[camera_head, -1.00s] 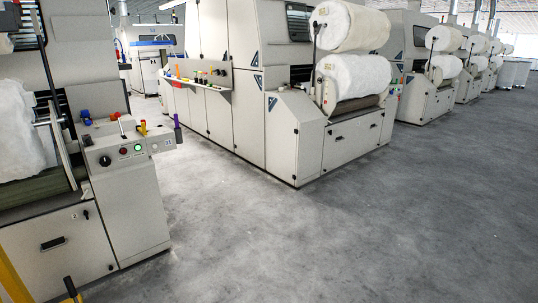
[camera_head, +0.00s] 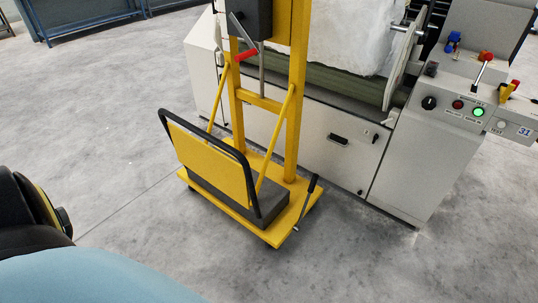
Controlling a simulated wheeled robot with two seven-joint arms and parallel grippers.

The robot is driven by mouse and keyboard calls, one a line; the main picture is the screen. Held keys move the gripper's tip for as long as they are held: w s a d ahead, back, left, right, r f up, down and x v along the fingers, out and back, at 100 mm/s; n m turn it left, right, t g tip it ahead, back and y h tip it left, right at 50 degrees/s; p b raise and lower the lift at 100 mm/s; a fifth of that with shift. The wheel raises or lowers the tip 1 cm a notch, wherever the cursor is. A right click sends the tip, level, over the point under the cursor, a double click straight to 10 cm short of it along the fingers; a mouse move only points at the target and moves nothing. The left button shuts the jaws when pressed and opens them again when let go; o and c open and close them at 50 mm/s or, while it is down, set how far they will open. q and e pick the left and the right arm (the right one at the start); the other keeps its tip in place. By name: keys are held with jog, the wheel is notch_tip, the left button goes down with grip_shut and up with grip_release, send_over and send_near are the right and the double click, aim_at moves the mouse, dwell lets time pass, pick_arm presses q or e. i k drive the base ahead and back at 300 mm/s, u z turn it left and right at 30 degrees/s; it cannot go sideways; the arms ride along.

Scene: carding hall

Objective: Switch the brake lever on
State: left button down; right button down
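A lever with a black grip and a thin metal rod (camera_head: 306,200) stands at the right front corner of the yellow wheeled lifter's base (camera_head: 282,232). It leans up and to the right. Another lever, with a red knob (camera_head: 485,57), rises from the machine's control panel (camera_head: 440,90). No readable label marks either one as the brake. Neither gripper shows in the head view.
The lifter has yellow posts (camera_head: 297,90), a red crank handle (camera_head: 247,55) and a black-framed yellow panel (camera_head: 212,165). It stands close to the pale machine (camera_head: 335,150). The grey floor is clear left and in front. A blue frame (camera_head: 90,20) stands at the back left.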

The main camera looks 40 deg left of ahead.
aim_at(297, 228)
jog(key=u, duration=0.6)
jog(key=i, duration=0.6)
jog(key=u, duration=0.45)
